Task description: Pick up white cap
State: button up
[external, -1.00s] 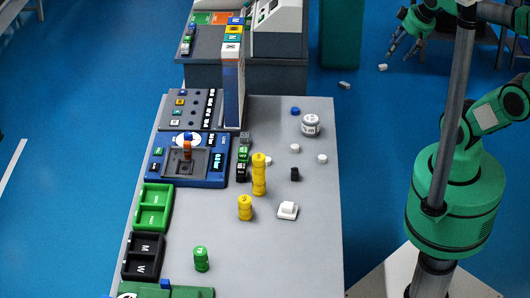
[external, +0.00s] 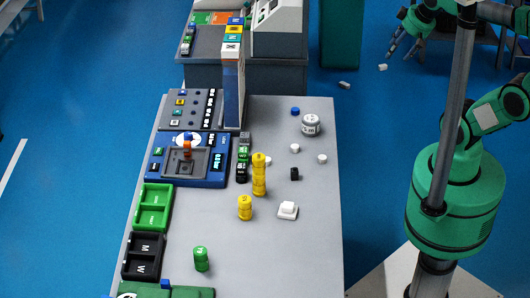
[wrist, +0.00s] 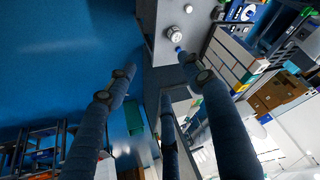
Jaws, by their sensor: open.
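Which one is meant cannot be told. My gripper (external: 402,48) is open and empty, away from the table, up and right of the caps in the external view. In the wrist view its dark fingers (wrist: 156,70) are spread, with nothing between them. A small white round thing, likely a cap (wrist: 188,8), shows at the top of the wrist view.
A white-grey jar (external: 311,125) and a blue cap (external: 295,111) stand near the caps. A black piece (external: 295,174), yellow stack (external: 259,175) and white block (external: 288,210) are closer to the front. The table's right front is clear.

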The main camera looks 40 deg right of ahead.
jog(key=shift+c, duration=0.7)
jog(key=shift+w, duration=0.1)
jog(key=n+g+p, duration=0.1)
jog(key=n+g, duration=0.1)
jog(key=g, duration=0.4)
send_over(321, 157)
notch_tip(321, 157, down, 33)
jog(key=shift+a+f, duration=0.1)
jog(key=shift+f, duration=0.2)
notch_tip(321, 157, down, 8)
jog(key=shift+r+b, duration=0.1)
jog(key=shift+b, duration=0.45)
jog(key=shift+f, duration=0.4)
